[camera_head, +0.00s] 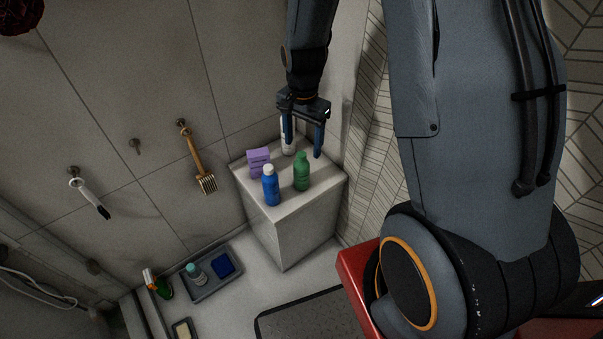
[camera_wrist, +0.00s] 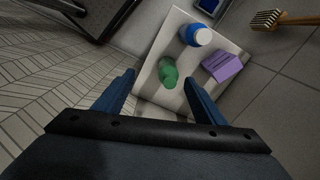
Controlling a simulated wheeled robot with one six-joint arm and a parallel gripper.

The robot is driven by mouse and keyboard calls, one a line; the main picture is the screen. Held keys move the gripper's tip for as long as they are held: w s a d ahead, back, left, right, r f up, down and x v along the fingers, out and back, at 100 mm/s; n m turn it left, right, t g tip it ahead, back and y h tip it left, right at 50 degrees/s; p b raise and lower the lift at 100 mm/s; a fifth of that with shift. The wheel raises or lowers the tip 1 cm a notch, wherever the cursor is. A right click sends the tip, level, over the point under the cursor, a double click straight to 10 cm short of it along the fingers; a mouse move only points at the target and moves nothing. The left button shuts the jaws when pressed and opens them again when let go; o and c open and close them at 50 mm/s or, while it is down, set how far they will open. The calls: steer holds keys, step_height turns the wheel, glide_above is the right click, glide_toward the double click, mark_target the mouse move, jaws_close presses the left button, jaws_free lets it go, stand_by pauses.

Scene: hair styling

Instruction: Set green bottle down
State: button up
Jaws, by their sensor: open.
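The green bottle (camera_head: 302,172) stands upright on top of the white block-shaped stand (camera_head: 293,237). It also shows in the wrist view (camera_wrist: 168,72), ahead of the gap between my fingers and apart from them. My gripper (camera_head: 303,150) is open and empty, above the back part of the stand and behind the green bottle. Both blue fingers show in the wrist view (camera_wrist: 160,95), spread wide.
A blue bottle (camera_head: 270,186), a purple box (camera_head: 258,162) and a white bottle (camera_head: 288,140), partly hidden by my gripper, share the stand's top. A brush (camera_head: 197,160) hangs on the wall at left. A tray (camera_head: 215,284) lies on the floor. A patterned wall is close at right.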

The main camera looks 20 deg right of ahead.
mark_target(301, 155)
steer(key=w+f+m, duration=0.1)
steer(key=f, duration=0.1)
steer(key=w+f+m, duration=0.1)
steer(key=f, duration=0.2)
steer(key=w+f+m, duration=0.1)
steer(key=w+f, duration=0.1)
steer(key=f, duration=0.1)
steer(key=shift+d+m, duration=0.35)
steer(key=shift+m, duration=0.05)
steer(key=shift+w+d+f+p, duration=0.1)
steer(key=shift+f+p, duration=0.1)
steer(key=shift+f, duration=1.65)
steer(key=shift+w+d+f+p, duration=0.1)
steer(key=shift+f+p, duration=0.1)
steer(key=shift+f, duration=1.65)
steer(key=c, duration=1.4)
